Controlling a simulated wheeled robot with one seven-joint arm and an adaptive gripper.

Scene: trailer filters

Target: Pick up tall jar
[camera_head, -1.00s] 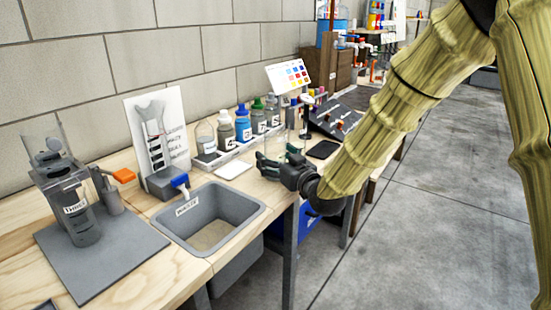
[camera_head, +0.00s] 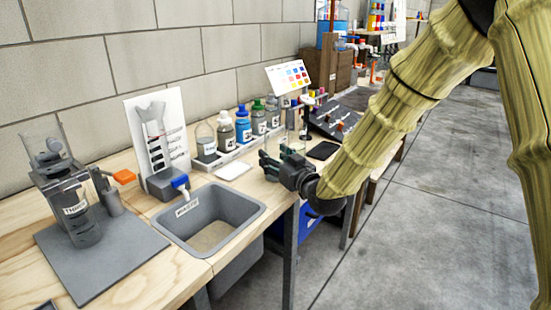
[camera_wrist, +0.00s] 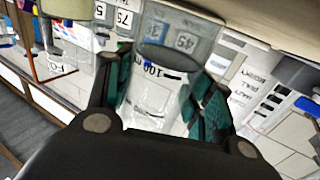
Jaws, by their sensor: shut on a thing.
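A clear, see-through jar (camera_wrist: 150,98) with a white label marked "100" stands between the green finger pads of my gripper (camera_wrist: 165,80) in the wrist view. The pads press on it from both sides, and my gripper is shut on it. In the head view my gripper (camera_head: 274,160) is at the front part of the bench, right of the sink. The jar is faint there, just behind the dark fingers. I cannot tell whether its base touches the bench.
A row of labelled bottles (camera_head: 243,126) stands in a white rack behind my gripper. A white pad (camera_head: 232,171) and a grey sink (camera_head: 210,217) are to the left. A black tablet (camera_head: 323,150) lies to the right. A colour chart (camera_head: 288,76) stands behind.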

